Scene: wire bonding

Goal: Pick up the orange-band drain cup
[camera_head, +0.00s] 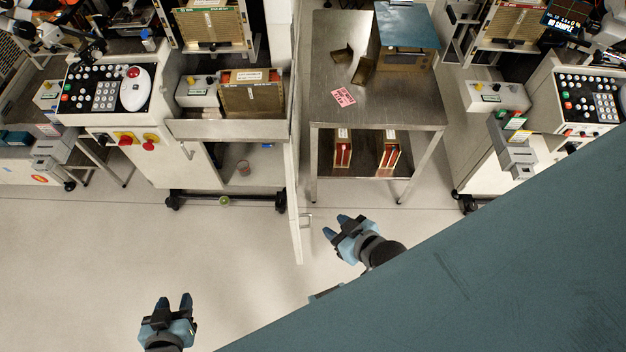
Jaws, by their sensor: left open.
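A small clear cup with a reddish-orange band (243,168) stands inside the open lower cabinet of the left machine (180,160). It is small in the picture and its details are hard to make out. My left gripper (174,301) is open and empty above the floor at the lower left, well in front of the cabinet and apart from the cup.
Another machine (495,170) is at the right. The floor (110,250) before the left machine is clear.

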